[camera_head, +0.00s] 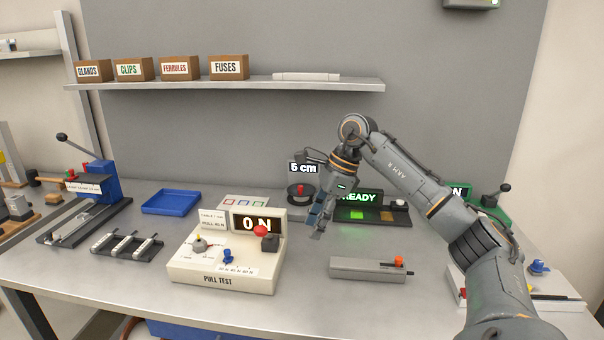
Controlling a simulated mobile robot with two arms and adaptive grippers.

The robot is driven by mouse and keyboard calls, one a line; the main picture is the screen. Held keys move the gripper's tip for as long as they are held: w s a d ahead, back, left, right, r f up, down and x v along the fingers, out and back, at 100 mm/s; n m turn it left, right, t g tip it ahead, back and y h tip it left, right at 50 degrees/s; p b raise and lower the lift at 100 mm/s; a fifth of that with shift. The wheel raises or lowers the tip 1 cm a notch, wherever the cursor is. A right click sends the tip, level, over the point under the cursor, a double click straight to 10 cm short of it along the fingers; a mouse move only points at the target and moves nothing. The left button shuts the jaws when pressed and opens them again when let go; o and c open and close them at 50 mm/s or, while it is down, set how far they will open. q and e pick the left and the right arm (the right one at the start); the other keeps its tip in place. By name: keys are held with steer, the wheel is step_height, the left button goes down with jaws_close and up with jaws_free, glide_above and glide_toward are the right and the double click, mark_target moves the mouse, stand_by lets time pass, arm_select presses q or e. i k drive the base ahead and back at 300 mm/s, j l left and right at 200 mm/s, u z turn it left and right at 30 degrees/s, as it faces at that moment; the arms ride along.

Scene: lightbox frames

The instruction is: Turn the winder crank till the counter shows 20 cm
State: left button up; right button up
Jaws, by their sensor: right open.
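The winder (296,198) is a dark round device with a red knob on top, standing at the back middle of the bench. Its counter (303,168) reads 5 cm on a black display just above it. My right gripper (317,224) points down just right of and in front of the winder, open and empty. It looks apart from the red knob, though the gap in depth is hard to judge. My right wrist hides part of the area between the winder and the READY unit. My left gripper is not in view.
The READY unit (372,214) stands right of my right gripper. The pull test box (222,272), showing 0 N, is in front left. A grey block with an orange knob (367,268) lies in front right. A blue tray (171,202) and a crimp press (94,182) are at left.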

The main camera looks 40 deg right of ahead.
mark_target(301, 194)
steer(key=i+l, duration=0.4)
steer(key=l, duration=0.15)
steer(key=i+l, duration=0.4)
steer(key=l, duration=0.15)
